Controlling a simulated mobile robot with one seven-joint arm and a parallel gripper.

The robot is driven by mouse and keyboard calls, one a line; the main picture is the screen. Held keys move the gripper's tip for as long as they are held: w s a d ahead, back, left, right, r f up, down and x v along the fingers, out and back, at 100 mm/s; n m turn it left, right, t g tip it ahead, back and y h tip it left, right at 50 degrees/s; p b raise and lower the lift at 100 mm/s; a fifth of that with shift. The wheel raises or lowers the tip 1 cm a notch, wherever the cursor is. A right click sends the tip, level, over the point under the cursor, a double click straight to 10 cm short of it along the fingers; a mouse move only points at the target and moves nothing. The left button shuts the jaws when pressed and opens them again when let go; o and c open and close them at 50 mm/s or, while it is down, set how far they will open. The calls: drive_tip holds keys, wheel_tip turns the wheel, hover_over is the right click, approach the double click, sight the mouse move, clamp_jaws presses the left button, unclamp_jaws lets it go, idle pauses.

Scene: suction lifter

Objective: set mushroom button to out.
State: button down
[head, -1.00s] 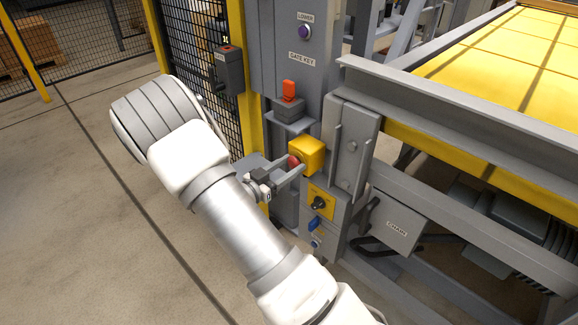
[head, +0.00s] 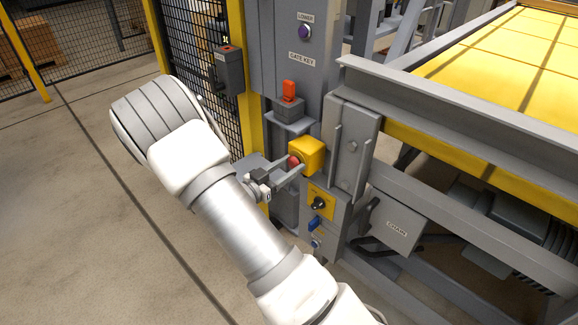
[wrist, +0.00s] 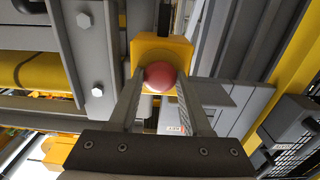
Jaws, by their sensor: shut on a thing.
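The red mushroom button (head: 294,161) sits on the front of a yellow box (head: 309,157) on the grey machine post. In the wrist view the round red button (wrist: 160,76) stands out from the yellow box (wrist: 177,47), between my two fingers. My gripper (head: 289,165) is shut on the button, one finger on each side; it also shows in the wrist view (wrist: 158,84). How far the button stands out from the box is hard to tell.
Below the box are a yellow plate with a black rotary switch (head: 319,203) and a blue switch (head: 314,223). Above are a red key-like part (head: 289,91) and a purple button (head: 305,32). A grey bracket (head: 352,146) stands close on the right. Open floor lies left.

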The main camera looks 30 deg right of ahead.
idle(0.4)
drive_tip(key=shift+p+v, duration=0.35)
drive_tip(key=shift+v, duration=0.5)
drive_tip(key=shift+c, duration=1.7)
unclamp_jaws()
drive_tip(key=p+v, duration=0.3)
drive_tip(key=v, duration=1.4)
drive_tip(key=shift+a, duration=0.2)
drive_tip(key=shift+r, duration=0.1)
